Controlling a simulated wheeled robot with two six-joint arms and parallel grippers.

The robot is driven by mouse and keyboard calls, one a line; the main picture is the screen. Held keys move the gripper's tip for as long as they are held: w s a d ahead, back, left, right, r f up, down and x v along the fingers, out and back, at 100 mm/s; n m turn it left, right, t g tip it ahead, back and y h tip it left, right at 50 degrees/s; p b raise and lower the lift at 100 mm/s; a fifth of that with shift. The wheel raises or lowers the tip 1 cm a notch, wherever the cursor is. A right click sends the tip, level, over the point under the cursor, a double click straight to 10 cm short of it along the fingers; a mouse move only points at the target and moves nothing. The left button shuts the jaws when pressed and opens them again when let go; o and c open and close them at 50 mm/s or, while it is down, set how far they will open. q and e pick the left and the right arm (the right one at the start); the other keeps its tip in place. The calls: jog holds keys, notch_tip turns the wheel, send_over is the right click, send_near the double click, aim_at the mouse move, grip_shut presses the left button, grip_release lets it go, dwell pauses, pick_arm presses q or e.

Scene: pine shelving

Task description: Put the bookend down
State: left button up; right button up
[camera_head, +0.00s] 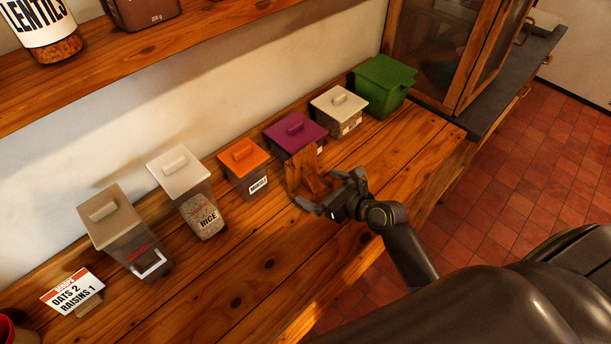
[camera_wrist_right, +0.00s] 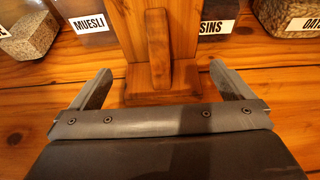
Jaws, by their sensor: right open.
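The wooden bookend (camera_head: 303,172) stands upright on the pine counter, in front of the purple-lidded box. In the right wrist view the bookend (camera_wrist_right: 128,28) shows its upright plate, a raised grip and a flat base that appears to rest on the boards. My right gripper (camera_head: 330,192) is open at the bookend's near side. In the right wrist view the spread fingers (camera_wrist_right: 160,76) lie to the left and right of the grip, with visible gaps, and nothing is held. My left gripper is not in view.
A card (camera_head: 72,291) stands at the left. A glass-doored cabinet (camera_head: 440,50) closes the far end. The counter's front strip (camera_head: 270,265) is clear.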

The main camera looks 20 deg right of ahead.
aim_at(313, 181)
jog(key=shift+x, duration=3.35)
jog(key=shift+f, duration=0.1)
jog(key=c, duration=1)
jog(key=shift+c, duration=0.2)
jog(key=shift+r, duration=0.6)
notch_tip(313, 181, up, 17)
jog(key=p, duration=0.2)
jog(key=s+n+g+y+b, duration=0.4)
jog(key=s+n+y+b, duration=0.1)
jog(key=s, duration=0.9)
jog(key=shift+s+a+f+n+g+y, duration=0.15)
jog(key=shift+a+f+n+g+y, duration=0.15)
jog(key=shift+a+f+n+y, duration=0.4)
